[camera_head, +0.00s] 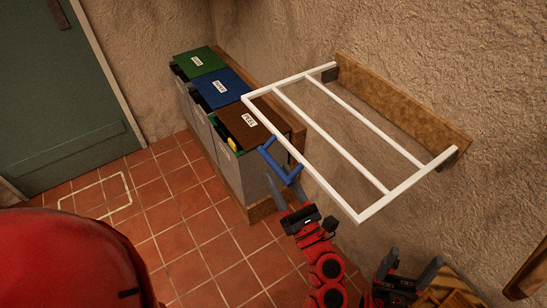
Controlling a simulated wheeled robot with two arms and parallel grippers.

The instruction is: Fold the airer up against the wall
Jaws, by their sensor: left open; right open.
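The white airer (330,133) stands out from the wall, unfolded, with its bars reaching into the room. Its mount is a brown wooden board (400,100) on the wall. A blue U-shaped handle (271,159) hangs at the outer bar of the airer. My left gripper (282,184) is open, just below the handle, with its grey fingers pointing up towards it. Whether the fingers touch the handle I cannot tell. My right gripper (408,268) is open and empty, low at the right below the airer, well away from the handle.
Bins with a green lid (198,62), a blue lid (222,88) and a brown lid (243,125) stand in a wooden frame beside the airer. A green door (55,90) is at the left. The tiled floor (190,220) in front is clear. A wooden piece (452,287) is at the lower right.

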